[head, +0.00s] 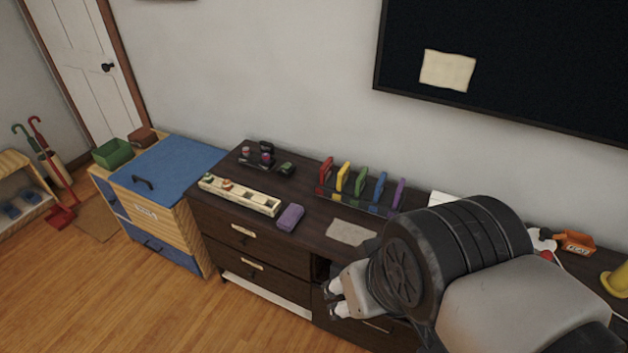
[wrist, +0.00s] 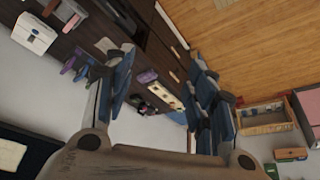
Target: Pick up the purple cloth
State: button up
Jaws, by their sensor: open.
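The purple cloth (head: 290,217) is a small folded block lying on the dark dresser top (head: 310,205), near its front edge. It also shows as a small purple shape in the wrist view (wrist: 147,76), between my fingers but farther off. My gripper (head: 329,299) is in front of the dresser, to the right of the cloth and lower in the picture. In the wrist view my gripper (wrist: 165,90) has its two fingers spread wide, with nothing held between them.
A wooden tray with compartments (head: 240,195) lies left of the cloth. A flat beige sheet (head: 351,232) lies to its right. Upright coloured dividers (head: 360,187) stand behind. A blue-topped wooden chest (head: 165,170) stands left of the dresser. Dresser top around the cloth is partly bare.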

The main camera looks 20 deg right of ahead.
aim_at(288, 220)
jog(key=i+j+z, duration=0.4)
jog(key=i+j, duration=0.15)
jog(key=i+j+z, duration=0.4)
jog(key=i+j, duration=0.25)
jog(key=j, duration=0.1)
